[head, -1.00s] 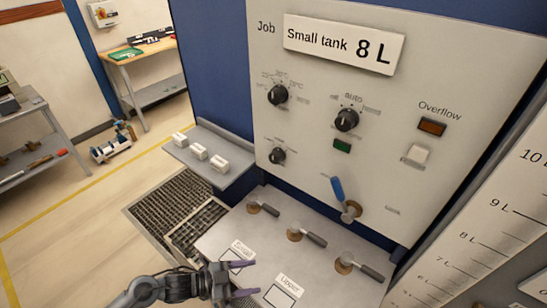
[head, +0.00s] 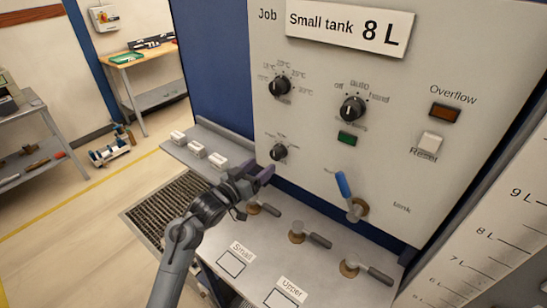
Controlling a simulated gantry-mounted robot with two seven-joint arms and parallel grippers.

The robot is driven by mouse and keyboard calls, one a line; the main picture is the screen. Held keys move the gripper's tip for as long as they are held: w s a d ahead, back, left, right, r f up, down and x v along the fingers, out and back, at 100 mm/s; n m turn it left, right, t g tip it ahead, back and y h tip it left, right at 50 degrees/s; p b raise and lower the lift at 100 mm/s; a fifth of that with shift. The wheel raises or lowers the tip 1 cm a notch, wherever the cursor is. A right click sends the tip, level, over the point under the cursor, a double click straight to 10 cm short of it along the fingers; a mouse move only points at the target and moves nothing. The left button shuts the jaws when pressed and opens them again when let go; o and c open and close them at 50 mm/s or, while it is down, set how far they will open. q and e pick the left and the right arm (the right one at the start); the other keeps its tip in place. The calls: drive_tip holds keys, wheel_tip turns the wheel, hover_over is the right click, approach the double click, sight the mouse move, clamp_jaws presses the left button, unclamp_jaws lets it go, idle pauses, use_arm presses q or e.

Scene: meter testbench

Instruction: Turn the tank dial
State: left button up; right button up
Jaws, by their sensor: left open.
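The panel (head: 320,180) carries three black dials. A small lower-left dial (head: 279,152) has lettering too small to read, so I cannot tell surely that it is the tank dial. An upper-left dial (head: 280,85) has temperature marks. A larger dial (head: 353,108) to the right has "auto" and "hand" marks. My left gripper (head: 267,173) is open, just below the small lower-left dial in the picture, with its purple fingers pointing toward the panel. Whether it touches the panel cannot be told. My right gripper is not in view.
A blue-handled lever (head: 343,186) stands right of the gripper. Several grey-handled valves, one of them a middle valve (head: 318,241), line the bench (head: 225,245) below. A shelf (head: 178,150) with white blocks is at left. An overflow lamp (head: 445,113) and reset button (head: 430,141) are at right.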

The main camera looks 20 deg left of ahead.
sight(274, 155)
use_arm(q)
drive_tip(key=x, duration=0.7)
drive_tip(key=shift+w+d+b, duration=0.1)
drive_tip(key=shift+w+b, duration=0.15)
drive_tip(key=shift+b, duration=0.1)
drive_tip(key=c, duration=1)
drive_tip(key=shift+c, duration=0.2)
drive_tip(key=shift+m, duration=0.5)
drive_tip(key=m+p, duration=0.1)
drive_tip(key=m, duration=0.1)
drive_tip(key=shift+m+p, duration=0.3)
drive_tip(key=shift+m, duration=0.1)
drive_tip(key=m, duration=0.5)
drive_tip(key=shift+p, duration=0.4)
drive_tip(key=shift+d, duration=0.1)
